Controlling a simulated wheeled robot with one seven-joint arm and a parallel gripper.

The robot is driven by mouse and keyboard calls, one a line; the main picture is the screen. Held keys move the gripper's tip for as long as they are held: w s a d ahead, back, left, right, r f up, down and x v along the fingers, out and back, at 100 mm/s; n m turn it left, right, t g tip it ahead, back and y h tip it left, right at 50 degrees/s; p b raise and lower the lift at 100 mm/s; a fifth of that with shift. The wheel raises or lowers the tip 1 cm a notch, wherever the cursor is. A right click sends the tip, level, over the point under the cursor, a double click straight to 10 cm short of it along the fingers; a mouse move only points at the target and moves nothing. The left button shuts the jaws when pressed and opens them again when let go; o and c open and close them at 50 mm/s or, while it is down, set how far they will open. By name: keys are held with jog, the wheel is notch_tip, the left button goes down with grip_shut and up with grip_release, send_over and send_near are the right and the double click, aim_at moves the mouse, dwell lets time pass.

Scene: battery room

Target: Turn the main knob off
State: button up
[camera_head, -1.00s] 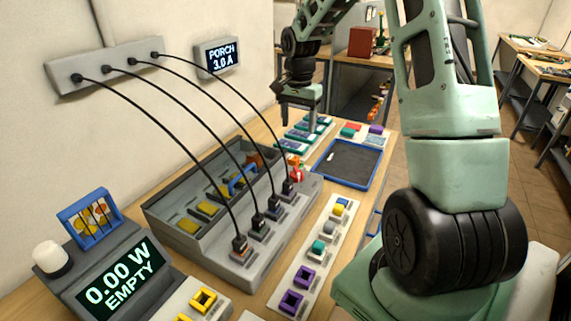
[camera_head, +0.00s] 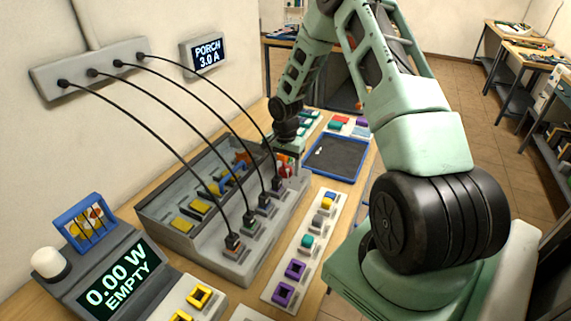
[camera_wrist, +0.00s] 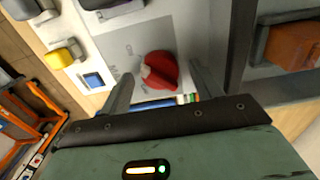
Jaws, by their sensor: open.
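The main knob is a red round knob (camera_wrist: 158,71) on a light grey plate in the wrist view. In the head view the red knob (camera_head: 286,171) shows at the far right end of the grey panel box (camera_head: 262,240), partly hidden by my gripper. My gripper (camera_wrist: 160,85) is open, with one finger on each side of the knob in the wrist view. I cannot tell whether the fingers touch it. Its fingertips are hard to make out in the head view.
Black cables run from a wall strip (camera_head: 90,70) to plugs on the panel box. A blue-rimmed tray (camera_head: 361,160) lies behind it. A white strip with coloured blocks (camera_head: 306,243) lies to the right. A display reading 0.00 W EMPTY (camera_head: 118,276) stands front left.

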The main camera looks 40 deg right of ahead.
jog(key=shift+f, duration=0.2)
jog(key=c, duration=1)
